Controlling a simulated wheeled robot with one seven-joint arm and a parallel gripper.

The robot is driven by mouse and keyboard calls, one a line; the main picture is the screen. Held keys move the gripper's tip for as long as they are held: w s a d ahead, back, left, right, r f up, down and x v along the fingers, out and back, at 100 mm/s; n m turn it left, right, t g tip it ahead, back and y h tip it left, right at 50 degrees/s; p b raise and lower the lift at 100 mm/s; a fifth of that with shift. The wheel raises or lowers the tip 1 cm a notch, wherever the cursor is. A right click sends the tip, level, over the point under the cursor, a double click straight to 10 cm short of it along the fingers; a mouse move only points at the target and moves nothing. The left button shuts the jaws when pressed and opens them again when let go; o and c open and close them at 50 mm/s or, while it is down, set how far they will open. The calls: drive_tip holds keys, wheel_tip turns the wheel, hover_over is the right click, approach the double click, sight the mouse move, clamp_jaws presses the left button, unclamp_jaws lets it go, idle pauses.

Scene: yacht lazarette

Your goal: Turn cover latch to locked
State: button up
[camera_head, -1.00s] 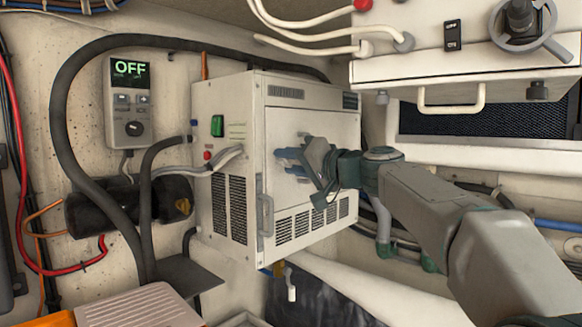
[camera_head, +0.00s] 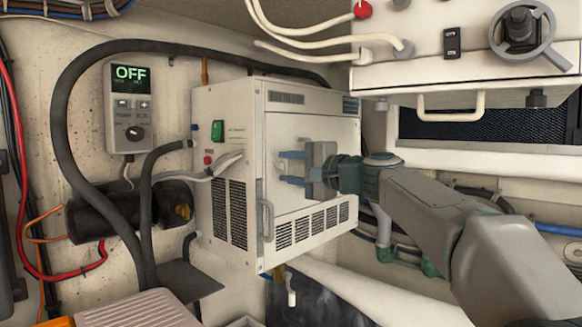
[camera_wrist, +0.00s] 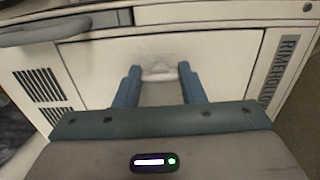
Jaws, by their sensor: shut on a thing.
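A white cabinet (camera_head: 232,215) stands against the wall, and its front has a flat cover panel (camera_head: 335,133). The panel also shows in the wrist view (camera_wrist: 95,68). A small pale latch knob (camera_wrist: 160,73) sits on the panel between my two blue fingertips in the wrist view. My gripper (camera_head: 283,167) is shut on this knob, with its fingers one above the other in the head view. It also shows in the wrist view (camera_wrist: 160,88). In the head view I cannot make out the knob, and no lock marking is readable.
A grey handle (camera_head: 266,218) sticks out at the cabinet's lower front edge. Left are a controller reading OFF (camera_head: 130,110), a black hose (camera_head: 62,130) and a black cylinder (camera_head: 100,217). A white box with a handwheel (camera_head: 522,30) hangs above my arm.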

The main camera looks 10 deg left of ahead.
idle(0.3)
drive_tip(key=o, duration=1)
drive_tip(key=b+v, duration=0.4)
drive_tip(key=v, duration=1)
